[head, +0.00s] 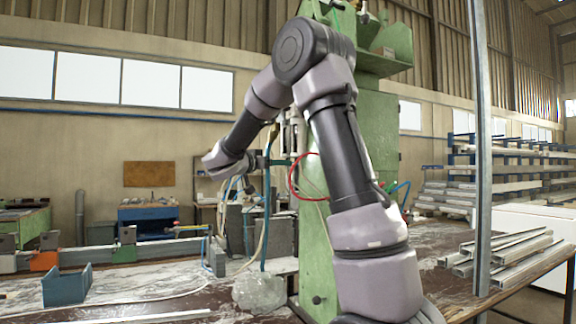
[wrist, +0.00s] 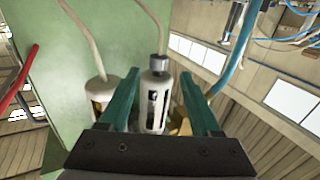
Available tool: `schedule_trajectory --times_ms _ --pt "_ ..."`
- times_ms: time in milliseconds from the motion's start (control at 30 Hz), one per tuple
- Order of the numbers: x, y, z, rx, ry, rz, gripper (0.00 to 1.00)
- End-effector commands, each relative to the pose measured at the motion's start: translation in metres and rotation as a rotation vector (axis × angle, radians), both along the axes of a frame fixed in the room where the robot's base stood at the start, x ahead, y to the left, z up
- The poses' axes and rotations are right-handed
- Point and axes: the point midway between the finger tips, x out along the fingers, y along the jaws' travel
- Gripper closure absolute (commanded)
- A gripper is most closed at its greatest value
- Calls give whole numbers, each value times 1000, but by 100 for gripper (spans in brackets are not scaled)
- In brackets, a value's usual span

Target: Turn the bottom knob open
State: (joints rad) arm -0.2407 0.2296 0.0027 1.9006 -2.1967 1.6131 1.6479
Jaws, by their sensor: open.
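My gripper (wrist: 157,80) is open in the wrist view, its two teal fingers on either side of a pale cylindrical unit (wrist: 153,105). That unit has a dark slot and a dark grey cap (wrist: 159,64) with a pale hose running from it. A second pale cylinder (wrist: 101,92) stands just left of the left finger. A brass-coloured part (wrist: 182,126) shows partly behind the right finger. I cannot tell which part is the bottom knob, or whether the fingers touch the unit. In the head view my gripper (head: 272,162) is small beside the green machine (head: 381,130).
A red hose (wrist: 18,82) and a blue hose (wrist: 232,52) run near my gripper. Metal profiles (head: 505,252) lie on the bench at right, beside an upright post (head: 482,150).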

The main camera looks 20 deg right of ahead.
Motion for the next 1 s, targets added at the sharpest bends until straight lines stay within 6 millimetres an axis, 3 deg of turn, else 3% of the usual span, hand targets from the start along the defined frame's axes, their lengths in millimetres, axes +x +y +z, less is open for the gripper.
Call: schedule_trajectory --times_ms 300,500,900,933,1000 --pt "28 -54 0 1 3 -5 36" --pt "41 -77 -1 1 4 -3 36" --pt "46 -85 0 2 3 -1 36" --pt "46 -85 0 2 3 -1 39" --pt "46 -85 0 2 3 -1 66"
